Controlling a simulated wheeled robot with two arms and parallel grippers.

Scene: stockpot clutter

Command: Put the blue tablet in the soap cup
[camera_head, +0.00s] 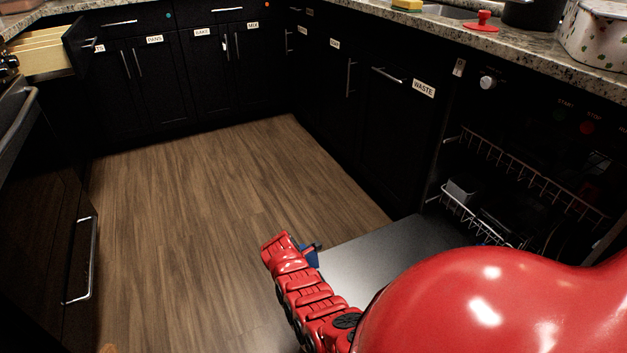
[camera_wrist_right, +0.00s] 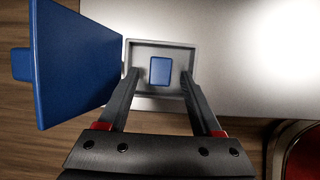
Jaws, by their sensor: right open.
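In the right wrist view, the blue tablet (camera_wrist_right: 160,71) is a small rounded rectangle. It appears to lie inside the grey rectangular soap cup (camera_wrist_right: 160,43), near its middle. My right gripper (camera_wrist_right: 161,75) is open, with its fingertips over the cup on either side of the tablet and a gap at each side. A blue lid (camera_wrist_right: 80,60) stands swung open at the left of the cup; a blue bit of it (camera_head: 311,258) shows in the head view. There my red right arm hides the cup and the tablet. My left gripper is not in view.
The cup is set in the lowered grey dishwasher door (camera_head: 390,245). Dishwasher racks (camera_head: 520,180) stand to the right, with a small grey box (camera_head: 463,189) in the lower one. Dark cabinets line the back. The wooden floor (camera_head: 220,190) is clear.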

